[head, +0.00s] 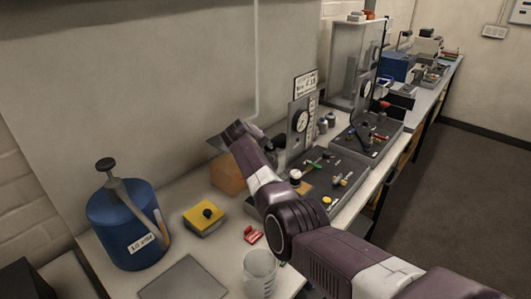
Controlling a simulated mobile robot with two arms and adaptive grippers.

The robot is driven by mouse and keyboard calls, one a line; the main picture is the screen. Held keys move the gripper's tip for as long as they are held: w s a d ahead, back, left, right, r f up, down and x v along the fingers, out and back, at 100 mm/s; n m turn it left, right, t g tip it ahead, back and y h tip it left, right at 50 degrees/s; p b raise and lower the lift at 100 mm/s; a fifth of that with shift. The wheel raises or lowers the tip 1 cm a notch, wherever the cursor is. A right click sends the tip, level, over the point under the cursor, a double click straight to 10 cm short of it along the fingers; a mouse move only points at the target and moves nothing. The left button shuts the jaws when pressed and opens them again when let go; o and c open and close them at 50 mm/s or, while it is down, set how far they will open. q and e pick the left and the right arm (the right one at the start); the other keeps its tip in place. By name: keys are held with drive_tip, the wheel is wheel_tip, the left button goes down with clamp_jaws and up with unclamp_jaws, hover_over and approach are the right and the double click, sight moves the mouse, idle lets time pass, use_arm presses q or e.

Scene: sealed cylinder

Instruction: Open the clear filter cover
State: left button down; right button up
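My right arm reaches in from the lower right across the bench. Its gripper (270,141) is over the back of the bench, left of the gauge panel. Its fingers are small, dark and partly hidden, so I cannot tell whether they are open or shut. A tilted, greyish see-through panel (222,140), which looks like the clear cover, stands raised just left of the gripper. I cannot tell whether they touch. An orange-brown box (226,176) is below the panel; my arm hides its right side. My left gripper is not in view.
A blue canister (124,226) with a pump handle, a yellow block (204,218), a red item (252,235) and a clear beaker (260,272) stand on the near bench. A gauge panel (301,127) and a tall clear case (353,60) rise behind. The floor at right is clear.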

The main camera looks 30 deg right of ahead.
drive_tip(key=shift+o, duration=1)
drive_tip(key=shift+f, duration=0.2)
drive_tip(key=v, duration=1.2)
